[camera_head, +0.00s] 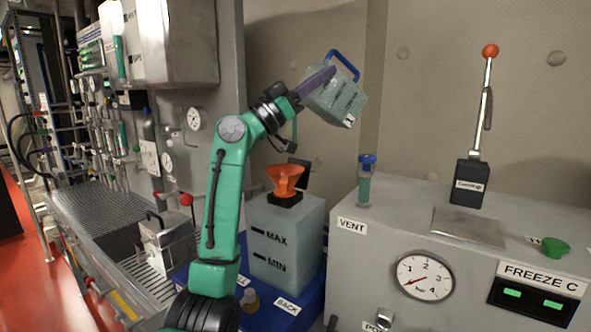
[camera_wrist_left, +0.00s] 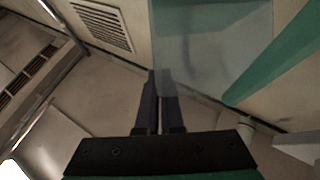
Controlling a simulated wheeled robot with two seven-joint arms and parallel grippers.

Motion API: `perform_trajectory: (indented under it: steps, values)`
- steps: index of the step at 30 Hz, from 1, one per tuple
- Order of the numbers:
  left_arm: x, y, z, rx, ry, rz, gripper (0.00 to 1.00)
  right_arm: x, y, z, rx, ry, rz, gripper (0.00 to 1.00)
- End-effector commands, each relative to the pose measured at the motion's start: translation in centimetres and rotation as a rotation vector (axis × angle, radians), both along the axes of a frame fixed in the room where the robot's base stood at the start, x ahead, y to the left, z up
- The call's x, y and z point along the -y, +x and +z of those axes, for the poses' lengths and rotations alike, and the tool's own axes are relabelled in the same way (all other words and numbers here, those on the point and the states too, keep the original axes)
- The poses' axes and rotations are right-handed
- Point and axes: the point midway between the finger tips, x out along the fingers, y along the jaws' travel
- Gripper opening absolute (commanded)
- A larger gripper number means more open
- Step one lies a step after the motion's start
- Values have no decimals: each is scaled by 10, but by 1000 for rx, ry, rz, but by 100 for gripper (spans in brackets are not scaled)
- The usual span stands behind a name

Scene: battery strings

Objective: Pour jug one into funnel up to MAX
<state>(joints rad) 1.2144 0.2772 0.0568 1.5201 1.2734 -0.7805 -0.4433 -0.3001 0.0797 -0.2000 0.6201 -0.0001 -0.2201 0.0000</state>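The jug (camera_head: 338,97), a pale translucent container with a blue handle (camera_head: 345,63), hangs tilted in the air above and to the right of the funnel. My left gripper (camera_head: 318,80) has its dark purple fingers shut against it. In the left wrist view the fingers (camera_wrist_left: 160,98) are close together and the see-through jug (camera_wrist_left: 213,45) shows beyond them. The orange funnel (camera_head: 285,178) stands upright on the grey-green tank (camera_head: 288,222) marked MAX and MIN. No stream shows between jug and funnel. I cannot make out the tank's liquid level. My right gripper is out of view.
The tank stands in a blue tray (camera_head: 312,288) labelled BACK. To its right is a grey cabinet (camera_head: 460,275) with a gauge, a blue-capped vial (camera_head: 365,180) and a red-knobbed lever (camera_head: 482,110). Pipes and gauges fill the left wall. Air around the jug is clear.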

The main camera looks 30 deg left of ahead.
Motion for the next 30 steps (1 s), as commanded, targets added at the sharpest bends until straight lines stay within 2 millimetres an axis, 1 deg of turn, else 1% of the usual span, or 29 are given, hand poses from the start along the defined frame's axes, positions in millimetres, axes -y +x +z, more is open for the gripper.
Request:
perform_trajectory:
  steps: [15, 30]
  values:
    - [-4, -6, 4, 91, -75, 0, 0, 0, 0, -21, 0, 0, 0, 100]
    - [-4, -6, 6, 91, -75, 1, 0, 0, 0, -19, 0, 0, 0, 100]
